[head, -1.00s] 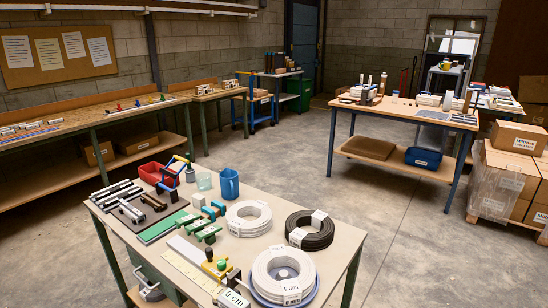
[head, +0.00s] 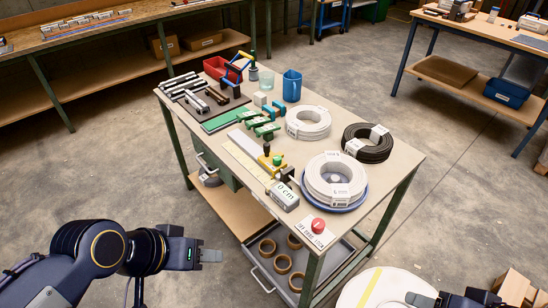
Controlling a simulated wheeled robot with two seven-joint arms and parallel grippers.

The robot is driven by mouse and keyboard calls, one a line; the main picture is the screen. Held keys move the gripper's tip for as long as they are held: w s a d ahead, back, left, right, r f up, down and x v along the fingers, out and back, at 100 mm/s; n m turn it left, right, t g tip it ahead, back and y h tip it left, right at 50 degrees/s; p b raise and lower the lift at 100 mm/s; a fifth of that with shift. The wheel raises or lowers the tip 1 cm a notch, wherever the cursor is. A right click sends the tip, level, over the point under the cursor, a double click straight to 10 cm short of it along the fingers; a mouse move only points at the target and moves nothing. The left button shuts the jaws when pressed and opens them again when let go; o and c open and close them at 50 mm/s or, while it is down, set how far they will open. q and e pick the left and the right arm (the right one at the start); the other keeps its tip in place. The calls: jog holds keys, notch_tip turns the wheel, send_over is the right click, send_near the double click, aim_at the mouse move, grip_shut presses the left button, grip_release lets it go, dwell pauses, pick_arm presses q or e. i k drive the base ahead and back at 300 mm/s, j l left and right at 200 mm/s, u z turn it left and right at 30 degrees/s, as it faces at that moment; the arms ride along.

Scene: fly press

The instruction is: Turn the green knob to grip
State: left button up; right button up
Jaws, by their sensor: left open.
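A small green knob (head: 277,161) sits on a yellow block (head: 268,166) near the front left edge of the workbench (head: 335,118). A dark ball-topped handle (head: 266,149) stands close beside it, and a block marked "0 cm" (head: 284,196) lies in front. My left gripper (head: 212,256) is open and empty, low over the floor to the left of the bench, well apart from the knob. My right gripper (head: 420,300) shows only partly at the bottom edge, apart from the bench; its jaw opening is unclear.
White coils (head: 335,177) and a black coil (head: 368,143) lie right of the knob. A red button (head: 318,225) is at the front corner.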

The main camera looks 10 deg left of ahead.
aim_at(276, 159)
jog(key=u, duration=0.4)
jog(key=i+u, duration=0.1)
jog(key=u, duration=0.3)
jog(key=i+j+u, duration=0.1)
jog(key=u, duration=0.7)
jog(key=i+l, duration=0.1)
jog(key=i+u, duration=0.05)
jog(key=i, duration=0.05)
